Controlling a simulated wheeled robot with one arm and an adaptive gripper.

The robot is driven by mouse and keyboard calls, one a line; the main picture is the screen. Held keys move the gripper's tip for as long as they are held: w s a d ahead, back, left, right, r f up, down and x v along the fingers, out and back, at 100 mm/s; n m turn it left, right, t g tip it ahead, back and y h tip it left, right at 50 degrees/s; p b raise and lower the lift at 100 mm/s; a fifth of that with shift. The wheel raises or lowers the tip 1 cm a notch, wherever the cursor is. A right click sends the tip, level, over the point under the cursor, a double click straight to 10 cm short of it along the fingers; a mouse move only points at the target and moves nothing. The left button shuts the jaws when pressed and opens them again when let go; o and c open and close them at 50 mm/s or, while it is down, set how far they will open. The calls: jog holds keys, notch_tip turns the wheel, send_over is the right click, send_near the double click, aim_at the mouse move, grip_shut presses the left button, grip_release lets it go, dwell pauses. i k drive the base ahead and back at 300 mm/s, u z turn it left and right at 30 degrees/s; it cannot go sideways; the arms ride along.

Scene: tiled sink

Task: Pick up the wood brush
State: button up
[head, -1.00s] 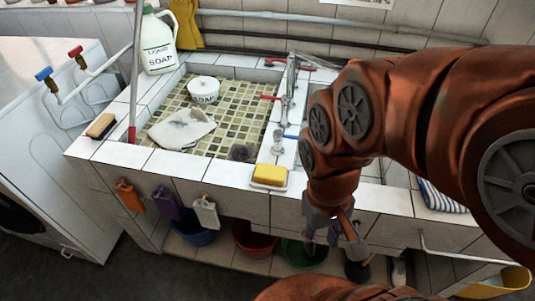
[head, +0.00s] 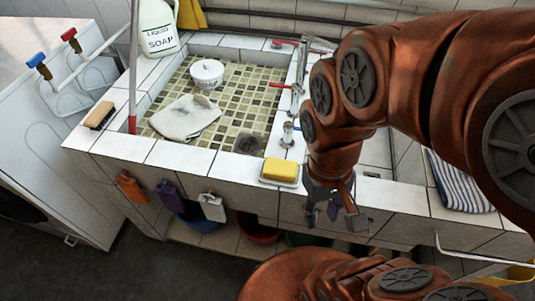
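The wood brush (head: 99,115) lies on the tiled rim at the sink's left front corner, in the head view. It has a brown wooden back and pale bristles along its side. My gripper (head: 332,216) hangs in front of the sink's front wall, well to the right of the brush and apart from it. Its fingers point down and look spread, with nothing between them.
A white cloth (head: 185,118) and soap bowl (head: 207,73) lie in the basin. A pole (head: 133,70) rises beside the brush. A soap jug (head: 158,28) stands behind.

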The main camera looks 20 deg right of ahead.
aim_at(96, 119)
jog(key=k, duration=0.6)
jog(key=u, duration=0.65)
jog(key=i, duration=0.5)
jog(key=u, duration=1.15)
jog(key=i, duration=1.7)
jog(key=z, duration=0.35)
